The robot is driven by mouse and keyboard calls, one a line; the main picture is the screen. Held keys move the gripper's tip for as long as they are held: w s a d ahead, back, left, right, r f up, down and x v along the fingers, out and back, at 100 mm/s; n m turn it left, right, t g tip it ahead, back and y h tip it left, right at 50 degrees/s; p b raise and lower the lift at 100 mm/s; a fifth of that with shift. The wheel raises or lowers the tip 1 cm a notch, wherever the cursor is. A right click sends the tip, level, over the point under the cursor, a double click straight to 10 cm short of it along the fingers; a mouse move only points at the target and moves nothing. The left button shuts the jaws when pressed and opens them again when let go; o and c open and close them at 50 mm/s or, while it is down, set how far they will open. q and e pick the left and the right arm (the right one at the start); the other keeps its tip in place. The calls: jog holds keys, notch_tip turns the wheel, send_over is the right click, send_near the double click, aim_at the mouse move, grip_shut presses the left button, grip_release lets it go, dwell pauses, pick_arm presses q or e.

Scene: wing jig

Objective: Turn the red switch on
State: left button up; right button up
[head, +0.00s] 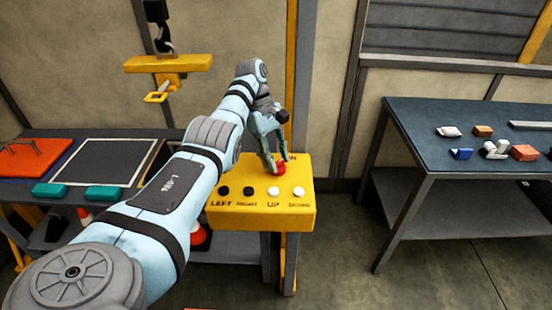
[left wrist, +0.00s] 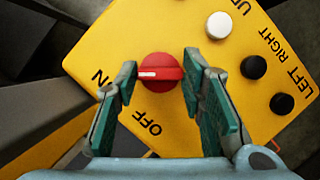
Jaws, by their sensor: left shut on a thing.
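The red switch (head: 281,169) is a round knob on top of the yellow control box (head: 262,214). It also shows in the left wrist view (left wrist: 161,73), with a white mark that points left, toward the N of the ON label. The OFF label is below the knob in that view. My left gripper (head: 276,161) reaches down onto the knob, and its green-padded fingers (left wrist: 160,80) are shut on it from both sides. My right gripper is in neither view.
Black and white push buttons (head: 273,191) sit along the box's front. A yellow hoist beam (head: 168,64) hangs behind, left of my arm. A table with a framed panel (head: 106,161) stands left; a dark table (head: 468,170) with small parts stands right. Floor between box and right table is clear.

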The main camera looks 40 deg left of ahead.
pick_arm(q)
jog(key=shift+d+f, duration=0.1)
jog(key=shift+f, duration=0.05)
jog(key=o, duration=1)
jog(key=shift+o, duration=0.7)
